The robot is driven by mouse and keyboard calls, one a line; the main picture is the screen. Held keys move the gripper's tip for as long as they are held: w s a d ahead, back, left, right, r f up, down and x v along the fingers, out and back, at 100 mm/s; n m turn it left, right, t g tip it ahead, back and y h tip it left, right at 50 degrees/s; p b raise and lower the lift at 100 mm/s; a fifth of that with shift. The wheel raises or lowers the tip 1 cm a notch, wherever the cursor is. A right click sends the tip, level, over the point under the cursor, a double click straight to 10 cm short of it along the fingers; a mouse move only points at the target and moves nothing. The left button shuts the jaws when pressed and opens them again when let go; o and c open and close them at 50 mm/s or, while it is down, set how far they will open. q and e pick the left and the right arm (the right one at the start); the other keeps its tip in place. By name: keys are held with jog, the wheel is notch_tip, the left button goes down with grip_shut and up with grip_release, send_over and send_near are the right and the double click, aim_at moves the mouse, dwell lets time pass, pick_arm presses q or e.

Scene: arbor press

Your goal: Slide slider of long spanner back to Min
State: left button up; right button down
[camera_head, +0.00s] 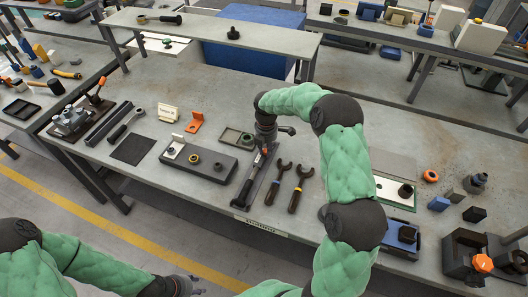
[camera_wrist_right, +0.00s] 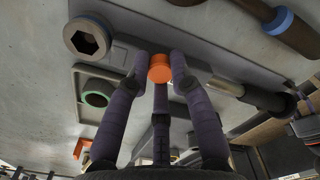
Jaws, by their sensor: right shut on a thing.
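The orange slider (camera_wrist_right: 159,68) sits between my right fingertips. My right gripper (camera_head: 266,139) reaches down over the spanner's far end and is shut on the slider. The Min mark cannot be read. My left gripper (camera_head: 188,284) is low at the bottom edge, away from the bench; its fingers are too unclear to judge.
Two open-ended spanners (camera_head: 290,187) lie close to the right. A grey block with rings (camera_head: 197,162) is to the left. A small tray with a green ring (camera_head: 236,138) stands beside my right gripper. A raised shelf (camera_head: 215,32) spans the back.

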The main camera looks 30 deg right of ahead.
jog(key=shift+w+d, duration=0.45)
jog(key=shift+d, duration=0.1)
jog(key=c, duration=1.1)
grip_release()
jog(key=shift+r, duration=0.15)
notch_tip(320, 180, up, 12)
jog(key=shift+f, duration=0.15)
